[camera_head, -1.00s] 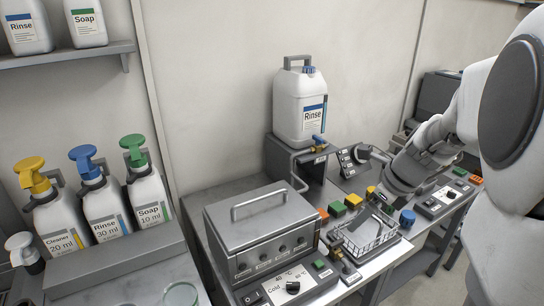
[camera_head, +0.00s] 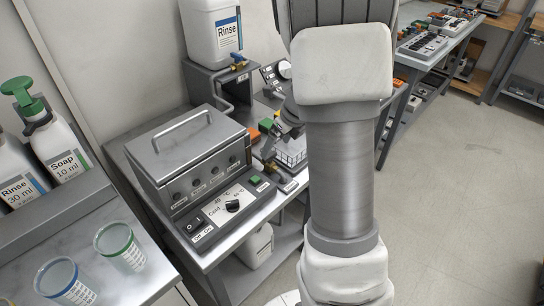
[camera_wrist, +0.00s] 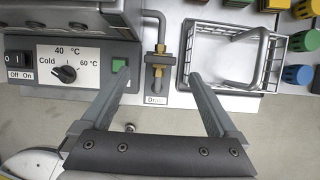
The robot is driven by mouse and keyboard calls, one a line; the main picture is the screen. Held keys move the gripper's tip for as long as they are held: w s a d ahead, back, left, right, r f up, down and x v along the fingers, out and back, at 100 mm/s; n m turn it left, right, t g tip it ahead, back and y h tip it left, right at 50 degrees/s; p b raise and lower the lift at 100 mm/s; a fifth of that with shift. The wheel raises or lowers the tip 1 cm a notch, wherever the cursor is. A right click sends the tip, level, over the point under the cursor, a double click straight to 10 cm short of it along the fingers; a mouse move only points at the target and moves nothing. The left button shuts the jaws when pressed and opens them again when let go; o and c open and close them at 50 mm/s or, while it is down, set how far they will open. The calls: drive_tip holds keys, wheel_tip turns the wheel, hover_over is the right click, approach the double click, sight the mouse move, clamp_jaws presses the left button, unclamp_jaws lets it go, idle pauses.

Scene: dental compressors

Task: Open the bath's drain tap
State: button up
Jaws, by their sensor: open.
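The bath (camera_head: 190,150) is a grey metal box with a lid handle, on the bench left of my arm. Its control panel (camera_wrist: 85,68) has a dial and a switch. The drain tap (camera_wrist: 158,60) is a brass fitting with a dark lever on a plate marked "Drain", below a bent grey pipe. My gripper (camera_wrist: 158,74) is open and empty. In the wrist view its fingers lie left and right of the tap, apart from it. I cannot tell how far above it they are. In the head view my arm hides most of the gripper.
A wire basket (camera_wrist: 188,68) with a handle stands right of the tap, close to the right finger. Coloured knobs (camera_wrist: 304,41) lie further right. A Rinse canister (camera_head: 213,32) stands on a raised stand behind the bath. Cups (camera_head: 118,246) stand at lower left. Floor is open at right.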

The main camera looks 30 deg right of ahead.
sight(271, 156)
drive_tip(key=b+x, duration=0.1)
drive_tip(key=x, duration=0.4)
drive_tip(key=c, duration=1.4)
